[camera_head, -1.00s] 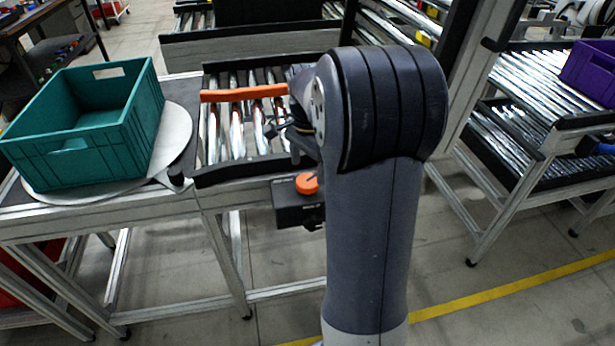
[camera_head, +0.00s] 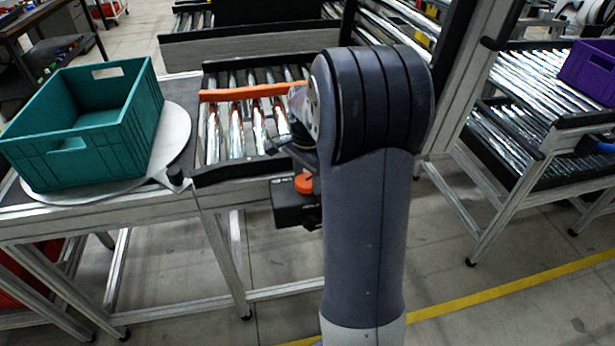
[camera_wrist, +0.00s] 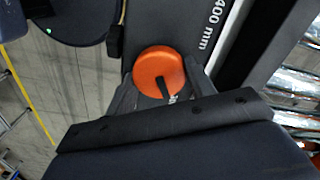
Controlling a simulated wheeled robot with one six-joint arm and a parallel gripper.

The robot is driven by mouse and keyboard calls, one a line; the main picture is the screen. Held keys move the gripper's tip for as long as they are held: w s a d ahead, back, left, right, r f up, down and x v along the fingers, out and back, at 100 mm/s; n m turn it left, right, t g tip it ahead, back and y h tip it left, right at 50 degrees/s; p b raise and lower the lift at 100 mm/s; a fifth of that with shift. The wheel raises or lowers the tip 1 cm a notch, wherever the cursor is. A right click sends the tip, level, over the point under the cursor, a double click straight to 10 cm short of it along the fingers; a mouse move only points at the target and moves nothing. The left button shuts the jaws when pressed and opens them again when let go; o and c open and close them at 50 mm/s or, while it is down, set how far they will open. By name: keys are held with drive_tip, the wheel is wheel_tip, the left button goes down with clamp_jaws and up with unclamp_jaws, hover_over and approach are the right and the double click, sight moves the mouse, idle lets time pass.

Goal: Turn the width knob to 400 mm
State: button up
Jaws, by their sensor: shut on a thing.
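The width knob (camera_wrist: 160,72) is a round orange dial with a dark pointer mark near its lower edge in the wrist view. It sits on a dark box (camera_head: 289,207) under the conveyor's front edge; the knob (camera_head: 304,184) also shows in the head view, partly covered. My gripper (camera_wrist: 162,88) has a finger on each side of the knob and is shut on it. White "400 mm" lettering (camera_wrist: 212,24) stands on the dark panel to the upper right. Other scale lettering beside the pointer is mostly hidden by my gripper.
An orange guide bar (camera_head: 240,92) lies across the roller conveyor (camera_head: 237,130). A teal crate (camera_head: 75,150) stands on a round turntable (camera_head: 180,140) at left. A purple crate (camera_head: 590,70) sits on the right roller rack. Open floor lies at front right.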

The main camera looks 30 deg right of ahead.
drive_tip(key=c, duration=0.3)
drive_tip(key=n+p, duration=0.1)
drive_tip(key=n, duration=0.3)
drive_tip(key=shift+n+p, duration=0.35)
drive_tip(key=shift+n, duration=0.05)
drive_tip(key=n+p, duration=0.1)
drive_tip(key=n, duration=0.3)
drive_tip(key=shift+w, duration=0.1)
drive_tip(key=n, duration=0.5)
drive_tip(key=shift+a+n+p, duration=0.1)
drive_tip(key=shift+n+p, duration=0.3)
drive_tip(key=n, duration=0.5)
drive_tip(key=shift+n, duration=0.3)
